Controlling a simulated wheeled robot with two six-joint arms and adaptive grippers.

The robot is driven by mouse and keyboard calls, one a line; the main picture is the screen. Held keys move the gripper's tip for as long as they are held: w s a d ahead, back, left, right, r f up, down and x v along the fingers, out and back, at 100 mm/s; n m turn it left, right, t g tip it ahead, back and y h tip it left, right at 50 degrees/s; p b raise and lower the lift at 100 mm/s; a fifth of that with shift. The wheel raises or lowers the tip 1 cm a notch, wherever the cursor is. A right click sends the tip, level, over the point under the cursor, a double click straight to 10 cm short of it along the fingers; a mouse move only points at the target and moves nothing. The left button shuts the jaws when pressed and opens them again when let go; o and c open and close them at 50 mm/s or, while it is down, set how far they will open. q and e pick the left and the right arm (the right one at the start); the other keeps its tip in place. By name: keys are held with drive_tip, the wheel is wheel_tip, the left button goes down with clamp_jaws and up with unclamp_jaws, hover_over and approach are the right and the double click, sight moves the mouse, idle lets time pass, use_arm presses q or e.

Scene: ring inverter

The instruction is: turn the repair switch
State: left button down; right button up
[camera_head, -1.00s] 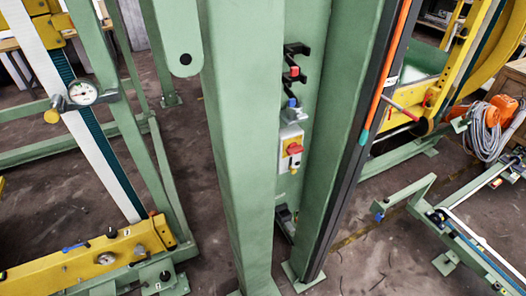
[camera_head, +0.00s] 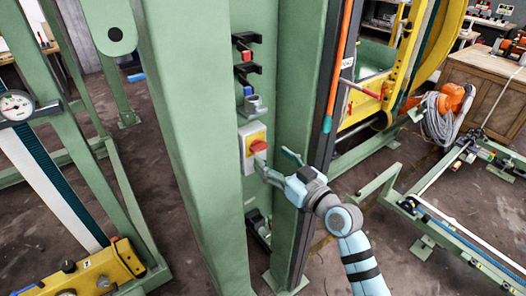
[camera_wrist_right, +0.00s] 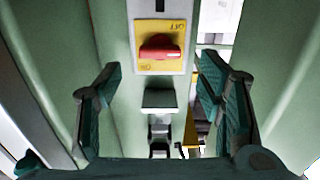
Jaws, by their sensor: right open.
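The repair switch is a red knob (camera_head: 258,146) on a yellow plate of a grey box (camera_head: 246,166) fixed to the green column. In the right wrist view the red knob (camera_wrist_right: 160,47) lies sideways on its yellow plate (camera_wrist_right: 160,28), near the top middle. My right gripper (camera_head: 275,159) is open, just in front of and slightly below the switch. In the wrist view its two fingers (camera_wrist_right: 160,75) stand wide apart, left and right of the knob, with nothing between them. In the head view one finger overlaps the box edge; I cannot tell if it touches. My left gripper is not in view.
Above the switch are black brackets with a red part (camera_head: 246,55) and a blue part (camera_head: 248,90). Green column walls (camera_head: 186,150) flank the switch closely on both sides. A black rail with an orange strip (camera_head: 338,60) runs along the right column.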

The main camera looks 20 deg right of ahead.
sight(261, 149)
drive_tip(key=x, duration=0.5)
drive_tip(key=shift+w, duration=0.15)
drive_tip(key=shift+c, duration=0.4)
drive_tip(key=c, duration=1.1)
drive_tip(key=shift+o, duration=0.2)
